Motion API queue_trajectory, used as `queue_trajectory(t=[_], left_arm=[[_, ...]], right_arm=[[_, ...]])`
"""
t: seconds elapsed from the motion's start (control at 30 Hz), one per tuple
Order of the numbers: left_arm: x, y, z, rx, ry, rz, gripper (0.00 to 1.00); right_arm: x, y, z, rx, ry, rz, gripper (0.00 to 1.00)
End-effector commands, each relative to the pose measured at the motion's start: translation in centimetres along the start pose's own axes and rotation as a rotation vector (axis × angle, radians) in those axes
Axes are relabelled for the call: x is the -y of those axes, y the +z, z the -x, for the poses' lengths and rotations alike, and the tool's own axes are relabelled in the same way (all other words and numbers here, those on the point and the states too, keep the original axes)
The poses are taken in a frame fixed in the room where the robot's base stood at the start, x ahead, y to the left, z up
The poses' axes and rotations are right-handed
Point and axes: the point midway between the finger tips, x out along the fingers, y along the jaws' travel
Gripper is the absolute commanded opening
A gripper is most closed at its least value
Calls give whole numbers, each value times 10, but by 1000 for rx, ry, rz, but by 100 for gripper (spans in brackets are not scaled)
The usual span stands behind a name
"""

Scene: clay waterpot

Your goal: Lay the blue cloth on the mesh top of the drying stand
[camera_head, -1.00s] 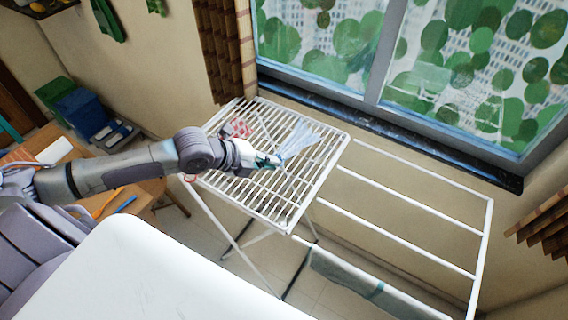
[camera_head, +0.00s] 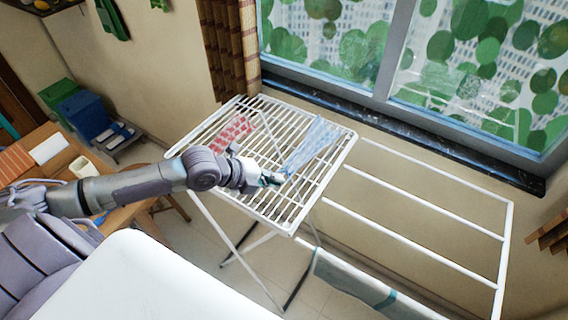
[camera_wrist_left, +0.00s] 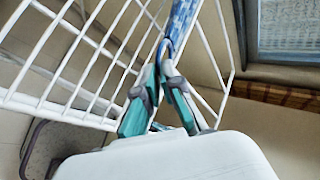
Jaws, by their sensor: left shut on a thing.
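The blue cloth (camera_head: 314,142) is light blue, bunched to a point at my left gripper (camera_head: 277,180) and fanned out away from it over the slatted top of the white drying stand (camera_head: 262,210). My left gripper is shut on the cloth's gathered end, close above the slats. In the left wrist view the gripper (camera_wrist_left: 165,70) pinches the cloth (camera_wrist_left: 181,22), which runs away along the white bars (camera_wrist_left: 95,72). I cannot tell how much of the cloth touches the bars. My right gripper is not in view.
A red checked cloth (camera_head: 232,132) lies on the top's left part. The stand's side wing (camera_head: 420,215) extends right, with a grey-white towel (camera_head: 365,285) hanging below. A window ledge (camera_head: 400,130) runs behind. A wooden table (camera_head: 125,212) is at left.

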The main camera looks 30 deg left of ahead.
Motion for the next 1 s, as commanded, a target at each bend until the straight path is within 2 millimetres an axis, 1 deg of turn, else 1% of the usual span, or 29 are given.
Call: queue_trajectory(t=[0.03, 0.1, 0.37, 0.43, 0.67, 1.0], left_arm=[[0, 0, 0, 0, 1, 0, 10], [0, 0, 0, 0, 1, 0, 22], [0, 0, 0, 0, 0, 0, 23], [1, 0, 3, 1, 1, -1, 23], [3, 0, 30, 0, 4, -2, 23], [4, 0, 70, 1, 3, 0, 23]], right_arm=[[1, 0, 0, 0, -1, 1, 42], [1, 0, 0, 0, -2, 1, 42], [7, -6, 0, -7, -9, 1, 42], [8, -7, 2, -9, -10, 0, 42], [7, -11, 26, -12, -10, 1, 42], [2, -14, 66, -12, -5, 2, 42]])
